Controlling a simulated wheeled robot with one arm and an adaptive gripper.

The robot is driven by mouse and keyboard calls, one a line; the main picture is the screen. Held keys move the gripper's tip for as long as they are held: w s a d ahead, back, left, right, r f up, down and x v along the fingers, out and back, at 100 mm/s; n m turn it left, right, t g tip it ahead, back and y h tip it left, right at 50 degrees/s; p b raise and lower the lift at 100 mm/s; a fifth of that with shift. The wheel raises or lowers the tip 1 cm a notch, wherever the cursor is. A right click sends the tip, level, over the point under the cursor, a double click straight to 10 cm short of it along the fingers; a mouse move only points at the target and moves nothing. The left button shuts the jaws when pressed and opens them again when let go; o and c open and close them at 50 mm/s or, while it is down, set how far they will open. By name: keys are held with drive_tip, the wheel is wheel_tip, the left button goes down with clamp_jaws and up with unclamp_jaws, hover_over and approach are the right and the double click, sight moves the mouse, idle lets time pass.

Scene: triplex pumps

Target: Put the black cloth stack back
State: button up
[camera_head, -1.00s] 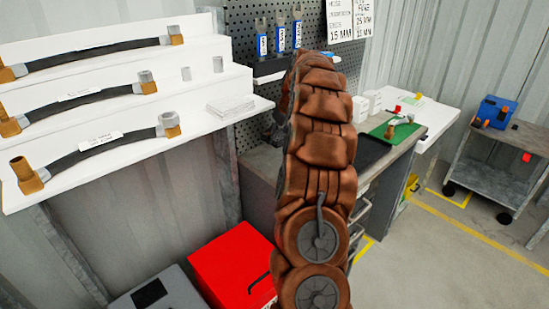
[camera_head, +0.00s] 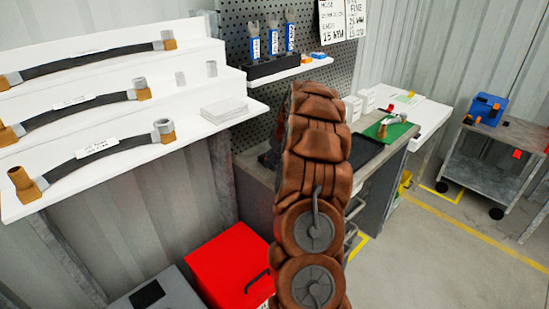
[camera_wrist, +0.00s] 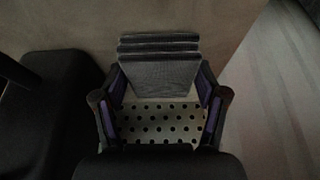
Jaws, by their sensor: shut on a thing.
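The black cloth stack (camera_wrist: 160,66) is dark grey and folded in several layers. In the wrist view it sits between the two fingers of my gripper (camera_wrist: 161,82), which is shut on it by its sides. In the head view my arm hides the stack. A dark part of my gripper (camera_head: 268,158) shows just left of the arm, over the workbench (camera_head: 250,172) and in front of the pegboard (camera_head: 240,125).
Three hoses lie on the stepped white shelf (camera_head: 200,90), with a white folded stack (camera_head: 224,110) at its right. A red box (camera_head: 232,262) is below. A black tray (camera_head: 367,150) and green mat (camera_head: 390,131) are on the bench. A cart (camera_head: 492,160) stands right.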

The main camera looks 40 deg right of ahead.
drive_tip(key=shift+f, duration=0.25)
drive_tip(key=o, duration=1.1)
drive_tip(key=shift+r, duration=0.1)
drive_tip(key=shift+r, duration=0.2)
drive_tip(key=b+v, duration=0.2)
drive_tip(key=v, duration=1)
drive_tip(key=shift+w, duration=0.1)
